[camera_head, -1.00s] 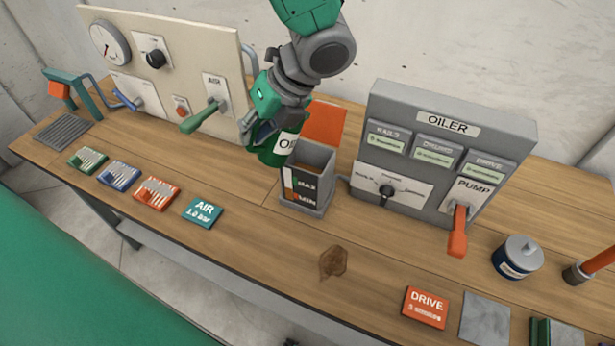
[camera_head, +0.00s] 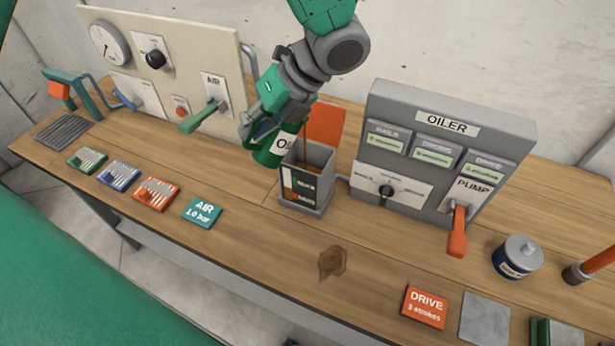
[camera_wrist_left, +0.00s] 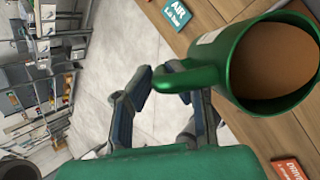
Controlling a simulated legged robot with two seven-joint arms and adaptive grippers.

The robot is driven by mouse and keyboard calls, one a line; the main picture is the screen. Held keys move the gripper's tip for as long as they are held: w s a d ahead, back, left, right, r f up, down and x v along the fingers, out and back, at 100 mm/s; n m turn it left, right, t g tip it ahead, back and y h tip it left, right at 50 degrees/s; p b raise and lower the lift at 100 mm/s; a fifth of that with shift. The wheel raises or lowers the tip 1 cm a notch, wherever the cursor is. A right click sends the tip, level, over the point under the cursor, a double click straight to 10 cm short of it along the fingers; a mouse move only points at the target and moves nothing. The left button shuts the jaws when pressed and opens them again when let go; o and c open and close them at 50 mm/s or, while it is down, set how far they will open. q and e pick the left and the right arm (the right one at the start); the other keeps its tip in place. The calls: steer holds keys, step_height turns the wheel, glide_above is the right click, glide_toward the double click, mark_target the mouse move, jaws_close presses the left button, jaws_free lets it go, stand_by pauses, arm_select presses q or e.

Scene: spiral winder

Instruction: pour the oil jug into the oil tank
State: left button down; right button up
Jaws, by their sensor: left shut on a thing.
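The green oil jug (camera_head: 268,154) is tilted beside and above the grey oil tank (camera_head: 322,196). My left gripper (camera_head: 256,128) is shut on the jug's handle, which also shows in the left wrist view (camera_wrist_left: 178,78). In that view brown oil (camera_wrist_left: 276,60) fills much of the jug's open mouth. A thin brown stream (camera_head: 305,143) runs down into the open top of the tank. A gauge with markings (camera_head: 299,186) is on the tank's front; its dark column is visible. My right gripper is not in view.
An orange panel (camera_head: 325,124) is behind the tank. The oiler box (camera_head: 444,150) with an orange pump lever (camera_head: 458,236) stands to the right. A brown stain (camera_head: 332,262) lies in front on the wooden bench. A round tin (camera_head: 517,258) is farther right.

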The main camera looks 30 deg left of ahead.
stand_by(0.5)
arm_select(q)
steer(key=shift+w+r+g, duration=0.15)
steer(key=shift+r+g, duration=0.05)
steer(key=shift+g, duration=0.1)
stand_by(0.4)
steer(key=shift+y, duration=0.3)
steer(key=shift+w+d+r+g, duration=0.1)
steer(key=shift+w+r+g, duration=0.05)
steer(key=shift+g, duration=0.15)
stand_by(1.4)
steer(key=shift+w+d+m+g+y, duration=0.2)
steer(key=shift+m+g+y, duration=0.1)
steer(key=shift+g, duration=0.2)
steer(key=shift+s+r, duration=0.1)
stand_by(0.7)
